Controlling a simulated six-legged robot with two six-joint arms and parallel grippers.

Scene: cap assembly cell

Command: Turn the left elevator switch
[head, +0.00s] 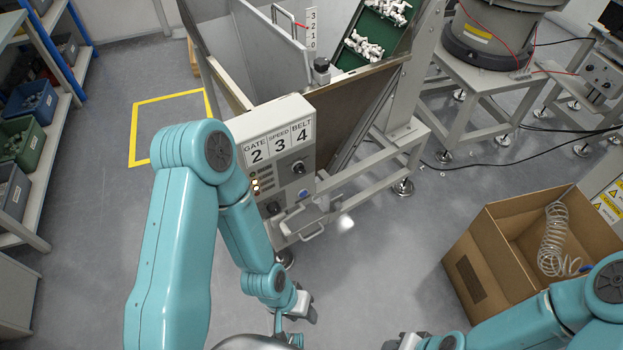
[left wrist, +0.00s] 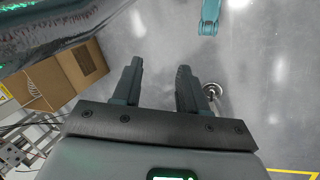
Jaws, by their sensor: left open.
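The grey control box (head: 268,150) stands on the front of the elevator, labelled GATE 2, SPEED 3, BELT 4. Its face has one dark rotary switch (head: 298,167) at upper right and another dark switch (head: 273,208) lower left, beside my left arm. Which is the task's switch I cannot tell. My left gripper (head: 307,308) is below the box, apart from it. In the left wrist view its two fingers (left wrist: 158,85) are spread with only floor between them; no switch shows there. My right gripper (head: 408,343) is at the bottom edge, partly cut off.
An open cardboard box (head: 480,272) with a coiled clear hose (head: 553,240) stands at right. A metal tray with a handle (head: 302,222) juts out below the control box. Shelving with bins (head: 30,105) lines the left. Floor between the tray and cardboard box is clear.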

